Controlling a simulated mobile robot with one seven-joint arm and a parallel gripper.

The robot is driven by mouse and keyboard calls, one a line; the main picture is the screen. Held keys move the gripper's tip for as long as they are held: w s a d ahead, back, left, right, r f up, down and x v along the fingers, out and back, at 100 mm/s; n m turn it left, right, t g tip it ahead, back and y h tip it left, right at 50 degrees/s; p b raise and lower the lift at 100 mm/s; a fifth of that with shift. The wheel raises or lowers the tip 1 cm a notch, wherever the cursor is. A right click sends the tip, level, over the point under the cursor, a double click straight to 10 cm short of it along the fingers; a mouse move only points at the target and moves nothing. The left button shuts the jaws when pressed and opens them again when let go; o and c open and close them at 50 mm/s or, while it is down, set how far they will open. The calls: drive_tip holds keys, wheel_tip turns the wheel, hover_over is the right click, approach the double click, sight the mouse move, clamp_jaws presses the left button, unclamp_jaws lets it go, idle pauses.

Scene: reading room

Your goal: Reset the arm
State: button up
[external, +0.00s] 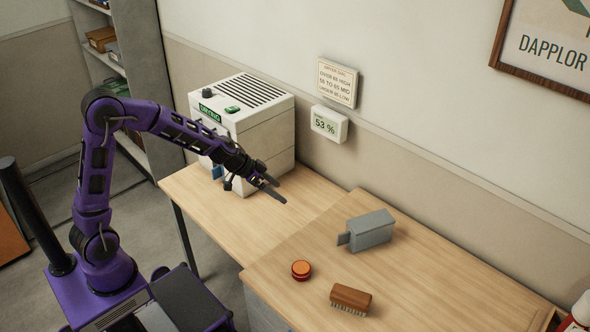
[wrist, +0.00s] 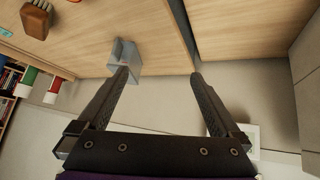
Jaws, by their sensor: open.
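My purple arm reaches from the left over the wooden desk (external: 410,280) in the external view. My gripper (external: 276,190) hangs in the air in front of the white machine, above the left part of the desk, apart from everything. In the wrist view my gripper (wrist: 160,82) has its two dark fingers spread wide with nothing between them. A grey box-like object (external: 372,231) stands on the desk to the right of my gripper; it also shows in the wrist view (wrist: 125,57) beside the left finger.
A white machine (external: 265,130) with a green display stands behind my gripper. A red-orange round tin (external: 301,270) and a wooden brush (external: 350,298) lie on the front of the desk. A humidity display (external: 328,124) and a sign (external: 337,83) hang on the wall.

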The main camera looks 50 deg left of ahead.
drive_tip(key=w+a+r+n+t+h, duration=0.1)
drive_tip(key=w+r+n+t, duration=0.1)
drive_tip(key=r, duration=1)
drive_tip(key=w+r+n+t+h, duration=0.1)
drive_tip(key=w+r+t, duration=0.15)
drive_tip(key=r, duration=0.95)
drive_tip(key=s+d+r+n+t+h, duration=0.1)
drive_tip(key=d+r, duration=0.1)
drive_tip(key=r, duration=0.3)
drive_tip(key=d+r+h+b, duration=0.1)
drive_tip(key=d+r, duration=0.1)
drive_tip(key=r, duration=0.4)
drive_tip(key=s+d+r+n+t+h, duration=0.1)
drive_tip(key=d+r, duration=0.2)
drive_tip(key=r, duration=0.2)
drive_tip(key=s+f+m+g+y, duration=0.1)
drive_tip(key=s+f+g+y, duration=0.4)
drive_tip(key=f, duration=0.8)
drive_tip(key=s+a+f+g+y, duration=0.1)
drive_tip(key=s+a+f, duration=0.3)
drive_tip(key=s, duration=0.5)
drive_tip(key=s+a+f+n+y+p, duration=0.1)
drive_tip(key=s+a+f+y, duration=0.1)
drive_tip(key=s+a+f, duration=0.3)
drive_tip(key=s+a+f+g+y+p, duration=0.1)
drive_tip(key=s+a+f, duration=0.4)
drive_tip(key=s+a, duration=0.6)
drive_tip(key=shift+s+a+f+g+y, duration=0.15)
drive_tip(key=shift+s+f+g+y, duration=0.25)
drive_tip(key=shift+s, duration=0.45)
